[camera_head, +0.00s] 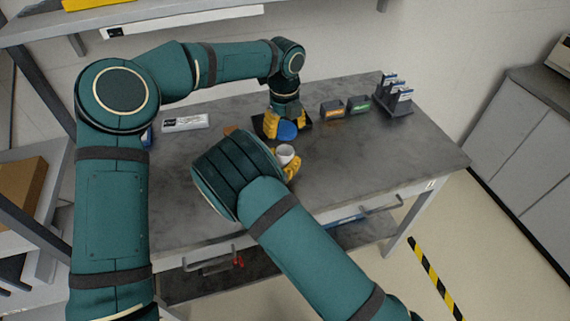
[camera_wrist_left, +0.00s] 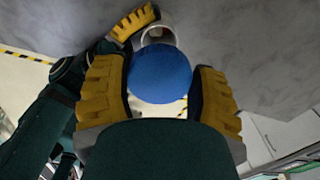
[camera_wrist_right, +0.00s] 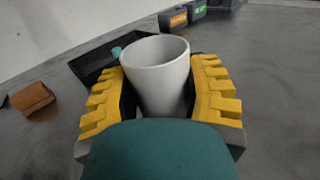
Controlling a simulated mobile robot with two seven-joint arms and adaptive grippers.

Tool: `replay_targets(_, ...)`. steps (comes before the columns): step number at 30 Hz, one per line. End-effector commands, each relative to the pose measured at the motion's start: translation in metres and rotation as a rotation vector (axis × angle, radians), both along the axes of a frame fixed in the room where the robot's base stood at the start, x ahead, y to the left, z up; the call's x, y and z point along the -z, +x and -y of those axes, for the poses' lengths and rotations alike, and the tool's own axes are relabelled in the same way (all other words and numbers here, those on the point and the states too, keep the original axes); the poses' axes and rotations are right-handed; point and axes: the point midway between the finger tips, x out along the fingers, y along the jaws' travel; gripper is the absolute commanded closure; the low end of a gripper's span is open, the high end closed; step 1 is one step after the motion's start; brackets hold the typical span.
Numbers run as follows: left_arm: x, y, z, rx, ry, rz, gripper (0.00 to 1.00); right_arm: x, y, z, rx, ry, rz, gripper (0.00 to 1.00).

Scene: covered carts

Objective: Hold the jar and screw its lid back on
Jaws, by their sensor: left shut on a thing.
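The jar is a white open-topped cup (camera_head: 286,155), empty inside as far as the right wrist view (camera_wrist_right: 157,68) shows. My right gripper (camera_head: 291,167) has its yellow fingers against both sides of the jar, which is upright or nearly so. The lid is a round blue disc (camera_head: 286,131), also in the left wrist view (camera_wrist_left: 160,75). My left gripper (camera_head: 285,124) points down and is shut on the lid, beyond the jar in the head view. The lid and jar are apart. In the left wrist view the lid partly covers the jar (camera_wrist_left: 157,34).
A dark tray (camera_wrist_right: 88,68) lies behind the jar. An orange-marked box (camera_head: 332,109) and a green-marked box (camera_head: 358,105) stand at the back, beside a rack (camera_head: 395,100). A brown block (camera_wrist_right: 32,97) lies to the left. The table's right side is clear.

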Motion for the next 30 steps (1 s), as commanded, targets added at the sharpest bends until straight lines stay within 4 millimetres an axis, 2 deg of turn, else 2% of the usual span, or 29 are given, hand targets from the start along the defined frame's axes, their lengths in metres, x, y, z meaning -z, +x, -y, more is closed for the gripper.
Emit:
replay_targets(1,0.000,0.000,0.000,0.000,0.000,0.000,0.52,0.000,0.000,0.000,0.000,0.000,0.000,0.80)
replay_targets(2,0.000,0.000,0.000,0.000,0.000,0.000,0.52,0.000,0.000,0.000,0.000,0.000,-0.001,0.91)
replay_targets(3,0.000,0.000,0.000,0.000,0.000,0.000,0.52,0.000,0.000,0.000,0.000,0.000,0.000,0.94)
replay_targets(7,0.005,0.000,0.000,0.000,0.000,-0.001,0.52,0.000,0.000,0.000,0.000,0.000,0.000,0.94)
replay_targets(15,0.041,0.000,0.000,0.000,-0.001,-0.002,0.52,0.000,0.000,0.000,0.000,0.000,0.000,0.94)
replay_targets(18,0.048,0.000,0.000,0.000,-0.002,0.000,0.52,0.000,0.000,0.000,0.000,0.000,0.000,0.94)
replay_targets(30,0.049,0.000,0.000,0.000,-0.002,0.000,0.52,0.000,0.000,0.000,0.000,0.000,0.000,0.94)
